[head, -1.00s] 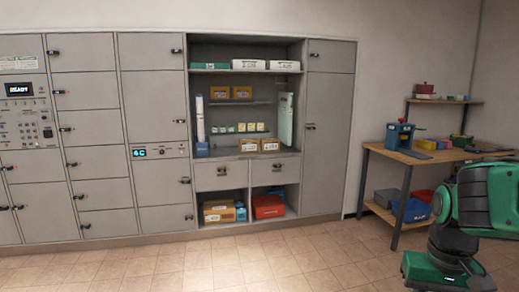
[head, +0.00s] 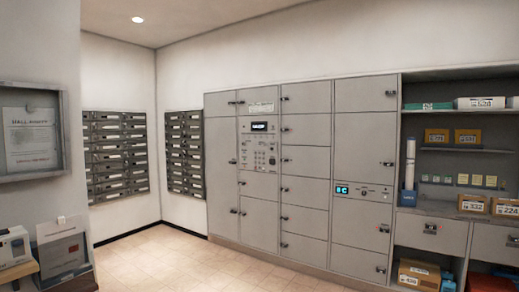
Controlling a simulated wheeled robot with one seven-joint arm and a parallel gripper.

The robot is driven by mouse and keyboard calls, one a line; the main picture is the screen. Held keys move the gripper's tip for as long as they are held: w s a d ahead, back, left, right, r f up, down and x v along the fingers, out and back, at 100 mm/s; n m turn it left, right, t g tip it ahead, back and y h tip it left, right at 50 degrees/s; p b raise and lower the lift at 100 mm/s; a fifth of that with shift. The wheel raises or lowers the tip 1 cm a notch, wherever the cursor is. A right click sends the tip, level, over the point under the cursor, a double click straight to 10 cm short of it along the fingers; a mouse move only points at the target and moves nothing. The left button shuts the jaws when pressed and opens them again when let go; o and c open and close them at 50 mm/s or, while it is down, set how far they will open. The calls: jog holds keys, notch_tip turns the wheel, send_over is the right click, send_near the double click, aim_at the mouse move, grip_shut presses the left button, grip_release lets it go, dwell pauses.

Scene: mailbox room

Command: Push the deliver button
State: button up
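A control panel (head: 259,158) is set into the grey locker wall, left of the middle of the head view. It has a small lit display (head: 259,126) at its top and several small buttons and a keypad below. A second narrow strip on the lockers has a lit display (head: 342,189) and small round controls (head: 364,191) to its right. The button labels are too small to read, so I cannot tell which one is the deliver button. My gripper is out of view.
Grey locker doors (head: 305,163) surround the panel. Open shelves (head: 455,150) with boxes stand at the right. Dark mailbox racks (head: 115,157) hang at the left corner. A small table (head: 18,271) with a device is at the lower left. The tiled floor (head: 180,265) before the lockers is clear.

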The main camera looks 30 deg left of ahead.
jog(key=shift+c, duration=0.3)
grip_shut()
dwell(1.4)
